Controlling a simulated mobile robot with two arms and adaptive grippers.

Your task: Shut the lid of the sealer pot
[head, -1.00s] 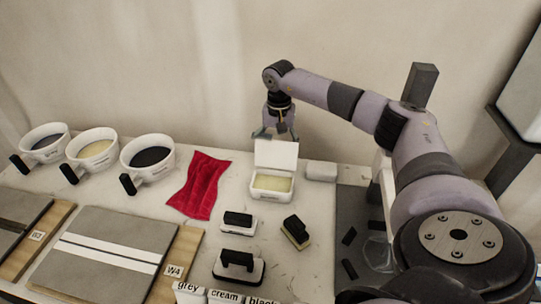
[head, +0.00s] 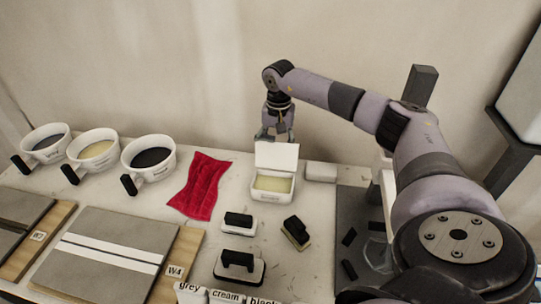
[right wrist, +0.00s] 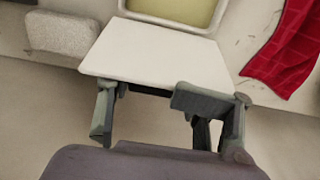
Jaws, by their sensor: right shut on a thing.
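The sealer pot (head: 272,197) is a small white box with pale yellow content, standing on the bench in the head view. Its white lid (head: 276,156) stands up, open, at the back edge of the pot. My right gripper (head: 277,138) is at the lid's top edge from behind and is shut on the lid. In the right wrist view the lid (right wrist: 160,52) lies between and beyond the fingers (right wrist: 150,98), with one finger pad overlapping its corner. The exact contact is partly hidden. My left gripper is not in view.
A pale block (head: 321,172) stands close right of the pot, and a red cloth (head: 201,186) lies to its left. Black-topped tools (head: 238,222) stand in front. Several white cups (head: 148,158) and tile boards (head: 110,245) fill the left side.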

